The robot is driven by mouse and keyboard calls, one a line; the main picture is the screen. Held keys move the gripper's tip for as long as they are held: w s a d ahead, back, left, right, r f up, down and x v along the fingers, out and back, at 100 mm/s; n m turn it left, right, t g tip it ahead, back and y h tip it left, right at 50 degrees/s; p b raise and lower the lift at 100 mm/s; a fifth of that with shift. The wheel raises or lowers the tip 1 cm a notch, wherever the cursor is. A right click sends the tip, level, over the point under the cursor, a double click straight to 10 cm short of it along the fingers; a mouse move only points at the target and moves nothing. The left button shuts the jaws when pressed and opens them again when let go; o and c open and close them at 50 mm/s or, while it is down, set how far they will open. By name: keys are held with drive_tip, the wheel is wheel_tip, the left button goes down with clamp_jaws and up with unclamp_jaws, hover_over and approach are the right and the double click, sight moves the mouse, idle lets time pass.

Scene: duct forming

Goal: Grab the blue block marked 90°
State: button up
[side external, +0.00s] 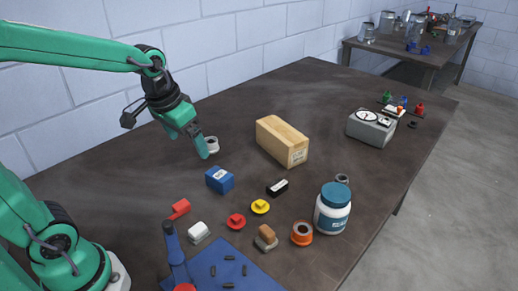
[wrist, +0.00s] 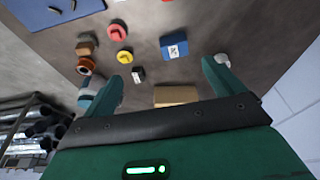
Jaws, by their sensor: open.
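The blue block (side external: 220,180) sits on the dark table, with a white label on its top. It also shows in the wrist view (wrist: 174,45), upper middle, with a dark mark on its white label that is too small to read. My gripper (side external: 206,149) is above the table, up and to the left of the blue block in the side view, and apart from it. In the wrist view my gripper (wrist: 165,80) has its two green fingers spread wide with nothing between them touching either finger.
A cardboard-coloured box (side external: 282,141) stands right of my gripper. A small pale cup-like part (side external: 212,145) is close beside the fingers. A black block (side external: 277,188), yellow piece (side external: 260,207), red pieces (side external: 236,221) and a white jar (side external: 333,208) lie nearer the front.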

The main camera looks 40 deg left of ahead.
drive_tip(key=w+a+f+g, duration=0.2)
drive_tip(key=w+f, duration=0.4)
drive_tip(key=g, duration=0.1)
hover_over(216, 176)
drive_tip(key=shift+n, duration=0.3)
wheel_tip(216, 176, down, 6)
drive_tip(key=shift+s+f, duration=0.1)
drive_tip(key=shift+f, duration=0.05)
drive_tip(key=shift+a+f, duration=0.1)
drive_tip(key=shift+f, duration=1.55)
drive_tip(key=shift+f, duration=0.1)
drive_tip(key=shift+f, duration=2.55)
